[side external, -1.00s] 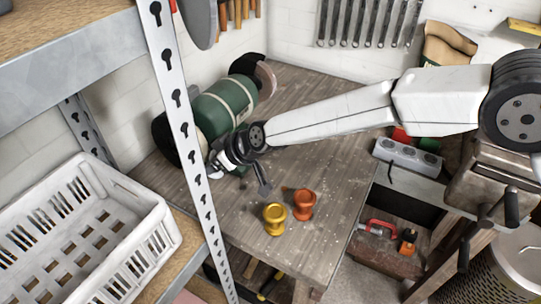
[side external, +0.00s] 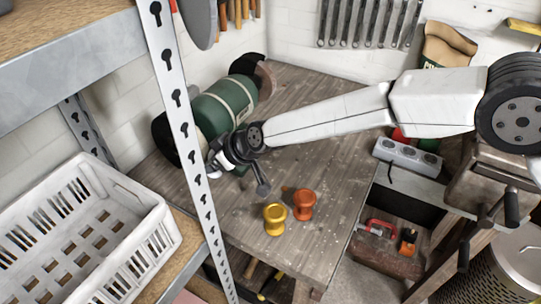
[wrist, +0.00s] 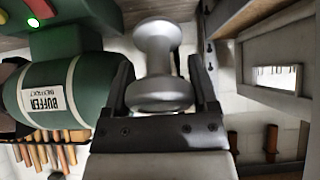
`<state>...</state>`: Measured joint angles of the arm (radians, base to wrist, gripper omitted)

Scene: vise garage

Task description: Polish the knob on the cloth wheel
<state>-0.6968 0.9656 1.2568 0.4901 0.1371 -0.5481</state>
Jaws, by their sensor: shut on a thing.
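A silver-grey, spool-shaped knob (wrist: 158,65) stands between the fingers of my gripper (wrist: 163,82) in the wrist view. The fingers are shut on its wider end, and its other flared end sticks out beyond them. The green buffer machine (side external: 224,106) sits at the back left of the bench. In the wrist view the buffer (wrist: 60,100) is just left of my gripper, its label readable and a green lamp lit. A dark wheel (side external: 163,140) at its near end is partly behind the shelf post, so I cannot tell whether the knob touches it.
The perforated shelf post (side external: 185,135) and white crate (side external: 75,235) are at left. The bench middle (side external: 320,165) is clear.

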